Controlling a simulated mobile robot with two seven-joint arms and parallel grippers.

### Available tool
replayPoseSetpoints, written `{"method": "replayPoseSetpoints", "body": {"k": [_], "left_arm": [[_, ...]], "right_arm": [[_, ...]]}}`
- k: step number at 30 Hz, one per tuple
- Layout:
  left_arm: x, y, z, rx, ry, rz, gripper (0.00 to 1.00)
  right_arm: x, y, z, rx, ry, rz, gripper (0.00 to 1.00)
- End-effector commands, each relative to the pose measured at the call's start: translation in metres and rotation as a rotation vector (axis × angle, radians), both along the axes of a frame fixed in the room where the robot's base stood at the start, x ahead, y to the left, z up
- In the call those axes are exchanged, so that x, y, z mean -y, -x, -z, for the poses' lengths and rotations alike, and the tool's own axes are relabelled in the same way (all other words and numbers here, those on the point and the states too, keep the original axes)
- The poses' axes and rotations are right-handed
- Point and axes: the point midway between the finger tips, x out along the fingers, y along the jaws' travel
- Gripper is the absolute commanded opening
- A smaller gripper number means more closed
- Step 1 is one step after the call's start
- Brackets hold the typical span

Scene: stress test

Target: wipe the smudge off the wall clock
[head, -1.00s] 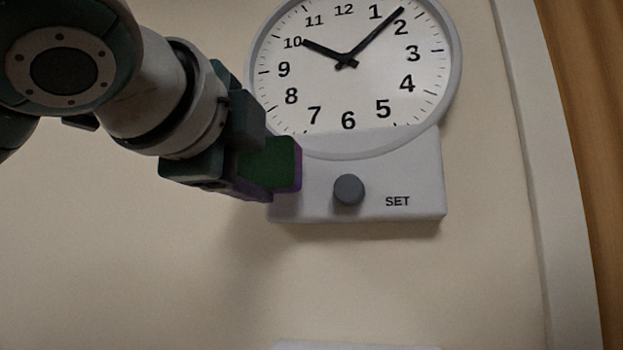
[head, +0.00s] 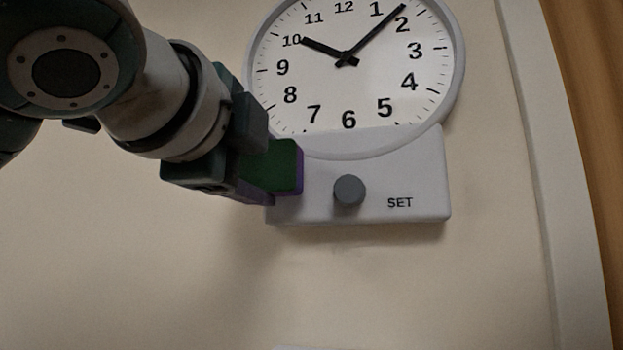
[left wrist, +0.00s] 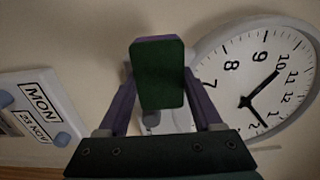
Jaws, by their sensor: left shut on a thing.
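The round white wall clock (head: 335,95) hangs at the upper middle of the head view, its top cut off. It also fills the right of the left wrist view (left wrist: 235,85). I cannot make out a smudge on the visible face. My left gripper (head: 250,180) is shut on a green block with a purple edge (head: 280,165), possibly a sponge. The block (left wrist: 158,75) sits between the purple fingers in the left wrist view. In the head view it overlaps the lower left of the clock; I cannot tell if it touches. My right gripper is not in view.
Below the dial is a pale panel (head: 420,180) with a grey knob (head: 349,190) and the word SET. A calendar (left wrist: 45,110) reading MON shows at the left of the wrist view. Bare wall lies below the panel. A pale frame and brown wood stand at right.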

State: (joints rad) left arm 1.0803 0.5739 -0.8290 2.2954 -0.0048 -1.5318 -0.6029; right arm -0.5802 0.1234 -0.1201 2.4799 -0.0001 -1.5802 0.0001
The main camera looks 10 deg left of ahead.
Motion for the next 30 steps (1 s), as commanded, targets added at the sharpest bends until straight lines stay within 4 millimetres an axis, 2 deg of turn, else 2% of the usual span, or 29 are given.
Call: {"method": "replayPoseSetpoints", "body": {"k": [25,30], "left_arm": [[0.001,-0.016,0.0,0.001,0.0,0.001,0.22],[0.011,-0.016,-0.001,0.0,0.001,0.004,0.22]], "right_arm": [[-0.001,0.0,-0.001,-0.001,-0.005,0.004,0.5],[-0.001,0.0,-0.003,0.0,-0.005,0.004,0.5]]}}
